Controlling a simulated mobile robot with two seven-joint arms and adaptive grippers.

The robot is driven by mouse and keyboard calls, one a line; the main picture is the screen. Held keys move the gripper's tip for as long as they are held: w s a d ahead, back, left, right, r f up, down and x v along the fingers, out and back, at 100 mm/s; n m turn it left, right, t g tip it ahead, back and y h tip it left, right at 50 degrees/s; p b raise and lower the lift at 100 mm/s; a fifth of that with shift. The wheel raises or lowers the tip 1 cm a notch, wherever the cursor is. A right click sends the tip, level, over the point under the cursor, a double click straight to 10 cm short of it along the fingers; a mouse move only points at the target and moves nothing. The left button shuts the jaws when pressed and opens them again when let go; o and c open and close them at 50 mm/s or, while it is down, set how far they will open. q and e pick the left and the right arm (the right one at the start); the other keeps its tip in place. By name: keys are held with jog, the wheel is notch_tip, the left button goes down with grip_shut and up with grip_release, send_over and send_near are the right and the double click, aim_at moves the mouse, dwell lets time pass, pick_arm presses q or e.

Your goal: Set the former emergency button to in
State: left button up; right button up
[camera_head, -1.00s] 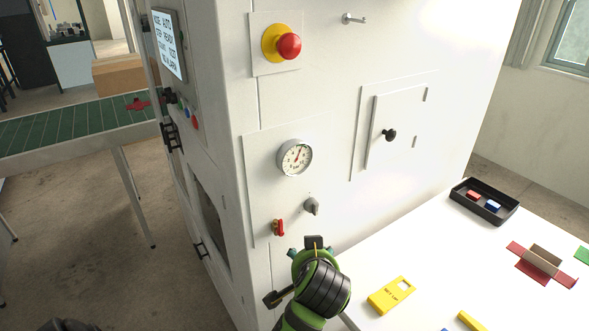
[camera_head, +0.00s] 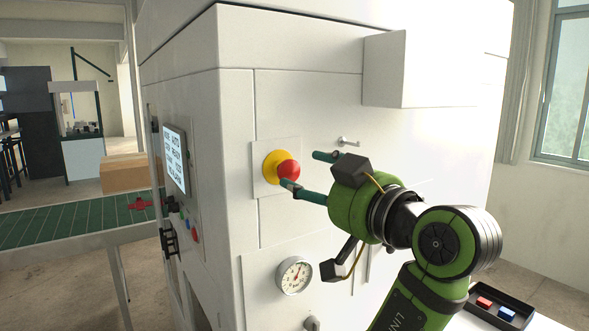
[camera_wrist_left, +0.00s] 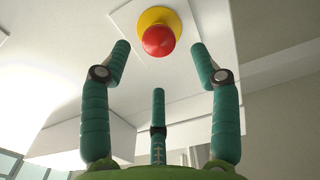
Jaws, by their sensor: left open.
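The emergency button is a red mushroom head (camera_head: 288,171) on a yellow round base (camera_head: 270,166), fixed to a square plate on the front of the white former. It stands out from the panel. My left gripper (camera_head: 303,170) is raised in front of the button with its fingers spread and pointing at it. In the head view one lower fingertip overlaps the red head's edge. In the left wrist view the red head (camera_wrist_left: 158,41) shows beyond the open fingertips, with nothing held between them. I cannot tell whether any finger touches it. My right gripper is not in view.
A small metal hook (camera_head: 348,141) sits right of the button. A gauge (camera_head: 294,275) is below it, and a lit screen (camera_head: 175,157) is on the left side. A box-like housing (camera_head: 385,70) juts out at the upper right. A dark tray (camera_head: 500,307) lies lower right.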

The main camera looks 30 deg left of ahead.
aim_at(292, 173)
pick_arm(q)
jog(key=p+x, duration=0.2)
jog(key=x, duration=0.2)
jog(key=shift+w+a+r, duration=0.1)
jog(key=shift+a, duration=0.1)
jog(key=shift+w+a+p, duration=0.2)
jog(key=shift+a+p, duration=0.2)
jog(key=shift+a, duration=0.2)
jog(key=shift+d, duration=0.1)
